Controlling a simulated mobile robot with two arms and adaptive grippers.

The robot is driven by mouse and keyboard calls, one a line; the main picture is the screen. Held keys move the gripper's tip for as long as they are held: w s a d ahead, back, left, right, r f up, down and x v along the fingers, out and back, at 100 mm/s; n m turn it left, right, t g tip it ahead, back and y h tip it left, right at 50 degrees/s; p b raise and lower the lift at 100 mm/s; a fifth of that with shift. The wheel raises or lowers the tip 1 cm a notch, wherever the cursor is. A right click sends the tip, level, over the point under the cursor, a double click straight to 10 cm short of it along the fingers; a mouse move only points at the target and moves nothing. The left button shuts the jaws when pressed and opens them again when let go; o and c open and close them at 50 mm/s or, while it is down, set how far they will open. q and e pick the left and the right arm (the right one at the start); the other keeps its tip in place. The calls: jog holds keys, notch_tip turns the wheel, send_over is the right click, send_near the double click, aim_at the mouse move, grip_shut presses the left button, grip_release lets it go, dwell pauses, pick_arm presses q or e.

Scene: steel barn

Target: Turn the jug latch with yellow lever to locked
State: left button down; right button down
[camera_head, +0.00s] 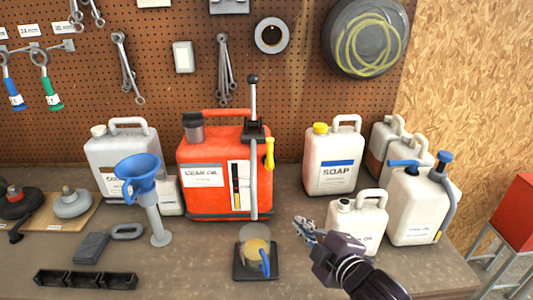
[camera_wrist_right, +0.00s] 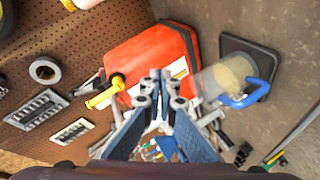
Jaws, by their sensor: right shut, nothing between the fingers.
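The red gear oil jug (camera_head: 222,150) stands upright on the bench, near the middle of the head view, with a grey cap and a pump rod. Its yellow lever (camera_head: 269,153) sits at the top right and points roughly up and down. In the right wrist view, the red jug (camera_wrist_right: 152,62) lies behind the fingers and the yellow lever (camera_wrist_right: 104,92) is left of them. My right gripper (camera_head: 300,228) is shut and empty, in front of and to the right of the jug, apart from the lever. My left gripper is not in view.
A clear cup with blue handle (camera_head: 265,262) stands on a black tray (camera_head: 244,272) before the jug. White jugs, including the soap jug (camera_head: 334,175), crowd the right. A blue funnel (camera_head: 140,170) stands left. Pegboard tools hang behind.

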aim_at(270, 152)
jog(key=w+a+r+n+y, duration=0.1)
jog(key=r+n+y, duration=0.1)
jog(key=r+n, duration=0.2)
jog(key=w+a+r+n+t+y, duration=0.1)
jog(key=r+n, duration=0.3)
jog(key=r, duration=0.4)
jog(key=shift+w+a+r+t+y, duration=0.3)
jog(key=shift+w+a+r+y, duration=0.1)
jog(key=shift+w+a+y, duration=0.25)
jog(key=shift+w+d, duration=0.1)
jog(key=p+x, duration=0.3)
jog(key=x, duration=0.7)
jog(key=shift+d, duration=0.1)
